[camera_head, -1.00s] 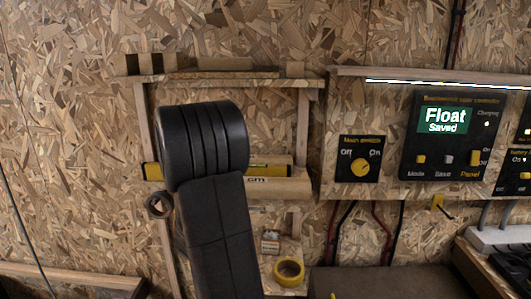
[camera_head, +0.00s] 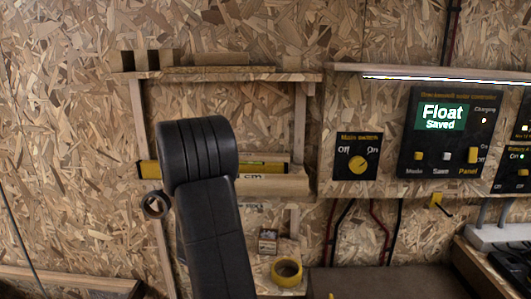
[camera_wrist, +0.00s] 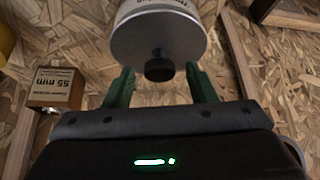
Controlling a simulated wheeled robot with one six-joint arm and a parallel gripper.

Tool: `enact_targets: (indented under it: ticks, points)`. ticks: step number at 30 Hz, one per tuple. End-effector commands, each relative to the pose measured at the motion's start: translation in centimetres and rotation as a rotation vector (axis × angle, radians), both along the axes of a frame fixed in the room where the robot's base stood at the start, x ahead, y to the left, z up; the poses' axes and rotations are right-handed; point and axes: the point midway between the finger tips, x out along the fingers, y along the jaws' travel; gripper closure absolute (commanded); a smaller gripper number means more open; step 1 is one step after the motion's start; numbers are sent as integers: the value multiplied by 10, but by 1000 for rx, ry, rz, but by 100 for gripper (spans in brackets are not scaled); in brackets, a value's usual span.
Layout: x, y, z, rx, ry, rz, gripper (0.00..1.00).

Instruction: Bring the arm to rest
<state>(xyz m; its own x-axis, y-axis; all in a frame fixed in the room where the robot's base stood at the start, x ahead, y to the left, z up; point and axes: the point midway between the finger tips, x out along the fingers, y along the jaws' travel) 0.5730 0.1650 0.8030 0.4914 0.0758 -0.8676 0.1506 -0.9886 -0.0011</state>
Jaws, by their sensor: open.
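My black arm (camera_head: 215,220) stands upright in the head view, in front of the wooden shelf; my gripper is hidden there. In the wrist view my gripper (camera_wrist: 160,84) has two green fingers, spread apart with nothing clamped between them. A silver cylinder (camera_wrist: 158,30) with a black knob (camera_wrist: 159,65) shows just beyond the fingertips. The knob appears between the fingers in the picture; I cannot tell how far off it is.
A small cardboard box (camera_wrist: 57,89) marked 65 mm is left of the fingers. The shelf frame (camera_head: 215,77) holds a yellow level (camera_head: 262,169). A yellow tape roll (camera_head: 287,272) sits below. Right are the main switch (camera_head: 357,156) and a control panel (camera_head: 447,133) reading "Float Saved".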

Motion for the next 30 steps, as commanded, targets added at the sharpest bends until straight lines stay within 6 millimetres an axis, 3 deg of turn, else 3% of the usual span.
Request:
enact_targets:
  ticks: [5, 9, 28, 29, 30]
  points:
    - [0, 0, -2, 0, 0, 0, 49]
    - [-4, 0, 17, 0, -2, 0, 49]
    - [-59, -9, 112, 3, -3, 0, 49]
    - [-60, -9, 114, 1, -2, 0, 49]
    - [-55, -9, 99, -2, 4, -1, 49]
